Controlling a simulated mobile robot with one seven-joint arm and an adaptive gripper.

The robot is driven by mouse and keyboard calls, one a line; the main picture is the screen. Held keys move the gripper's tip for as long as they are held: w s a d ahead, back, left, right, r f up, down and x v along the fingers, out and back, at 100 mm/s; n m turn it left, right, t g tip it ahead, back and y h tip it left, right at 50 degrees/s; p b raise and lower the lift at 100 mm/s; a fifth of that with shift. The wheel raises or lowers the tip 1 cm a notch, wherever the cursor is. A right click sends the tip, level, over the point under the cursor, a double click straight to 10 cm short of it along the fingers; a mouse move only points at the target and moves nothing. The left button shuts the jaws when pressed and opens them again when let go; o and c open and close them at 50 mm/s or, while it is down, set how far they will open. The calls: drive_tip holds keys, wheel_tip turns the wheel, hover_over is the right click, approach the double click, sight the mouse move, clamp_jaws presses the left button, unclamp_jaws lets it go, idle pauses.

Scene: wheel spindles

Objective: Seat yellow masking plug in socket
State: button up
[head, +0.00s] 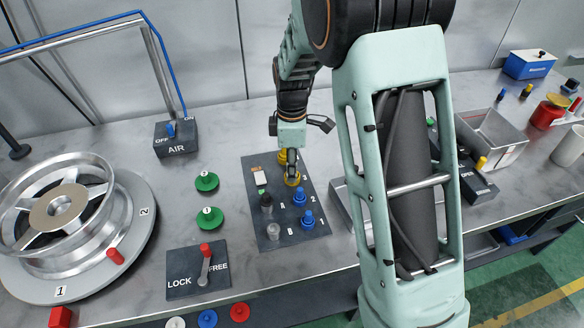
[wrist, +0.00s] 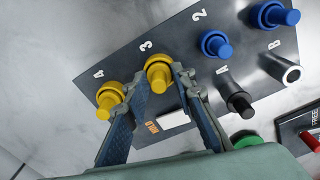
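Two yellow plugs stand on the dark panel at the positions marked 3 and 4. In the wrist view the plug at 3 (wrist: 158,72) shows between my fingertips, and the plug at 4 (wrist: 110,97) is just left of my left finger. Contact cannot be told. The sockets under both plugs are hidden.
The panel (head: 258,222) also bears two blue plugs (wrist: 215,44), a black plug (wrist: 240,104) and a silver one (wrist: 284,68). Green knobs (head: 207,181), the LOCK/FREE lever block (head: 183,285) and a wheel (head: 70,215) lie left. Metal bins (head: 490,138) stand right.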

drive_tip(key=shift+o, duration=1.3)
drive_tip(key=shift+s+d+f, duration=0.1)
drive_tip(key=shift+s+f, duration=0.2)
drive_tip(key=shift+f, duration=0.25)
drive_tip(key=shift+o, duration=0.4)
drive_tip(key=shift+w+f, duration=0.15)
drive_tip(key=shift+r, duration=0.2)
wheel_tip(320, 180, up, 13)
drive_tip(key=p, duration=0.1)
drive_tip(key=shift+w+r, duration=0.15)
drive_tip(key=shift+r, duration=0.05)
